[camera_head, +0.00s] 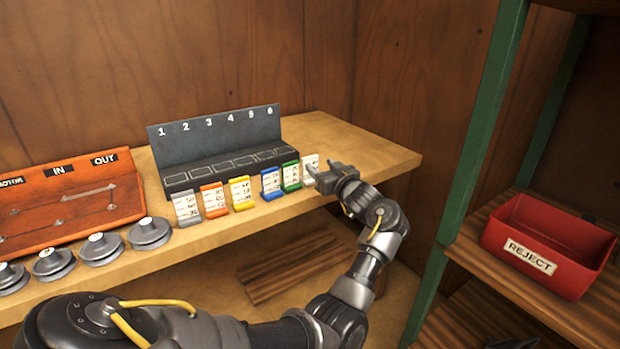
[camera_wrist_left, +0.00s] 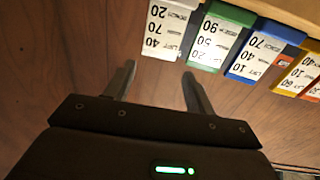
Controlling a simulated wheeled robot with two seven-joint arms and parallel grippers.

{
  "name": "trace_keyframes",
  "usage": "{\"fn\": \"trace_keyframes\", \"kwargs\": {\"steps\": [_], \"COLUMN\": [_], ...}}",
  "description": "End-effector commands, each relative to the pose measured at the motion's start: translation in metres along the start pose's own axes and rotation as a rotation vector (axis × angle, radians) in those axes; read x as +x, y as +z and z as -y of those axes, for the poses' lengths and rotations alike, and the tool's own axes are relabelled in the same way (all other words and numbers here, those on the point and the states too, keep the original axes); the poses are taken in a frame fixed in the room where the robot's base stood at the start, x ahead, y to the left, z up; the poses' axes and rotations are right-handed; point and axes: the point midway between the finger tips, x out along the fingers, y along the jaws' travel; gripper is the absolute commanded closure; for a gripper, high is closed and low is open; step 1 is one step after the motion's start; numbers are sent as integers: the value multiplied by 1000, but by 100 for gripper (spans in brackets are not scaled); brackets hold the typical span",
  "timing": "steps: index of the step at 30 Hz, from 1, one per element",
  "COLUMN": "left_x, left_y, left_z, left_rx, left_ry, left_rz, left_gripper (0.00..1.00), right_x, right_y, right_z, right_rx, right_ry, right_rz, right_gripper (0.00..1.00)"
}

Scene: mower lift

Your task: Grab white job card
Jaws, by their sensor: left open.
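The white job card (camera_head: 309,165) stands at the right end of a row of cards on the wooden shelf, partly hidden by my left gripper in the head view. My left gripper (camera_head: 312,174) is right at it, coming from the right. In the left wrist view the white card (camera_wrist_left: 168,32) shows numbers on its face and lies just beyond the two open fingers (camera_wrist_left: 157,80). The fingers are apart with nothing between them. A green card (camera_head: 291,176) stands beside the white one. My right gripper is not in view.
Blue (camera_head: 271,184), yellow (camera_head: 241,193), orange (camera_head: 214,200) and grey (camera_head: 186,208) cards stand along the front of a numbered dark rack (camera_head: 215,148). An orange board (camera_head: 70,205) and several grey discs (camera_head: 150,232) are at left. A red REJECT bin (camera_head: 550,240) sits at right, past a green post (camera_head: 470,160).

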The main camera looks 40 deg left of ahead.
Motion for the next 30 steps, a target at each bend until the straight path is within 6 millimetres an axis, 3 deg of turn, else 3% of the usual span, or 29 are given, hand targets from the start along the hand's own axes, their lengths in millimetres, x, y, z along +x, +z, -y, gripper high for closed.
{"fn": "trace_keyframes", "kwargs": {"steps": [6, 16, 25, 30], "left_x": [7, 50, 54, 54], "left_y": [1, 4, 4, 4], "left_z": [0, -2, -2, -2], "left_rx": [3, 3, 1, 1], "left_ry": [1, 0, 1, 1], "left_rz": [0, 0, 1, 1], "left_gripper": [45, 45, 45, 68], "right_x": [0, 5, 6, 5], "right_y": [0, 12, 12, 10], "right_z": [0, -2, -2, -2], "right_rx": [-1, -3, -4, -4], "right_ry": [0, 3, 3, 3], "right_rz": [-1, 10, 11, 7], "right_gripper": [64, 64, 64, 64]}}
